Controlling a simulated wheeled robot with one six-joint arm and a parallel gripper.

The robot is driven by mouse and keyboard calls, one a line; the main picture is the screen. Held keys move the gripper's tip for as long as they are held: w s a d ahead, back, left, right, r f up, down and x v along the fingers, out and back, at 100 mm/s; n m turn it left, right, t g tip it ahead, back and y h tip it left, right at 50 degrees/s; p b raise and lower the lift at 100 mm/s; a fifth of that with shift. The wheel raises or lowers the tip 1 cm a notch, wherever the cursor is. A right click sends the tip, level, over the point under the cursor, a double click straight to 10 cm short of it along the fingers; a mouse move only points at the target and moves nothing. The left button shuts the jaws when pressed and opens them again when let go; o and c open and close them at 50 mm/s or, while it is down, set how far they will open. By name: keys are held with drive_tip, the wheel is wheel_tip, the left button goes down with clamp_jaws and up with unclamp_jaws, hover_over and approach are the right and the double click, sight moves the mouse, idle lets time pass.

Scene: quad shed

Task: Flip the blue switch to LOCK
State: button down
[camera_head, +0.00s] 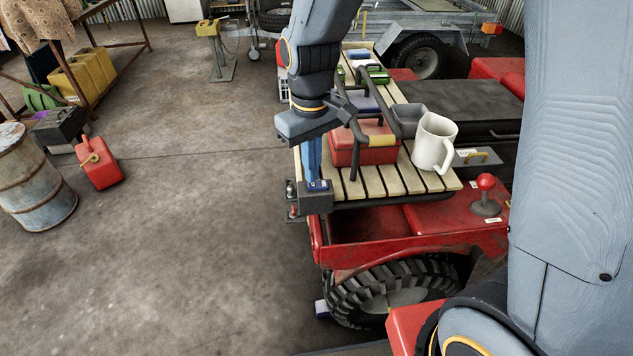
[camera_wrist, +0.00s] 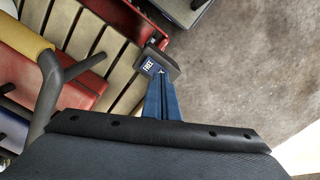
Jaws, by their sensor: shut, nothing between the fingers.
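A dark switch box (camera_head: 316,202) is fixed at the front left corner of the wooden slatted rack. Its top carries a blue plate (camera_head: 320,185) with white marks. In the wrist view the box (camera_wrist: 168,66) shows the word FREE on the blue plate (camera_wrist: 150,66); I cannot read LOCK. My gripper (camera_head: 313,176) points down with its blue fingers shut and empty, their tips at or just above the plate. In the wrist view my gripper (camera_wrist: 162,80) ends beside the word FREE. The fingers cover part of the plate, and I cannot tell the switch lever's position or whether they touch it.
A red box (camera_head: 360,152), a white mug (camera_head: 434,143) and a black bar with a yellow grip (camera_head: 381,141) stand on the slatted rack (camera_head: 394,180). A red-knobbed lever (camera_head: 486,188) is on the red quad fender.

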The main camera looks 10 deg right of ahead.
drive_tip(key=shift+f+b, duration=0.3)
drive_tip(key=shift+f, duration=0.35)
idle(0.4)
wheel_tip(320, 180, up, 7)
drive_tip(key=p, duration=0.6)
idle(0.6)
drive_tip(key=shift+s+d+f, duration=0.1)
drive_tip(key=shift+d+f, duration=0.05)
drive_tip(key=shift+d, duration=0.15)
drive_tip(key=s+d+f+m+b, duration=0.2)
drive_tip(key=s+d+f+b, duration=0.1)
drive_tip(key=d, duration=0.3)
drive_tip(key=s+d+f+m+t+b, duration=0.1)
drive_tip(key=s+d+f+m+b, duration=0.2)
drive_tip(key=d, duration=0.3)
drive_tip(key=shift+s+m+b, duration=0.3)
drive_tip(key=shift+s+b, duration=0.35)
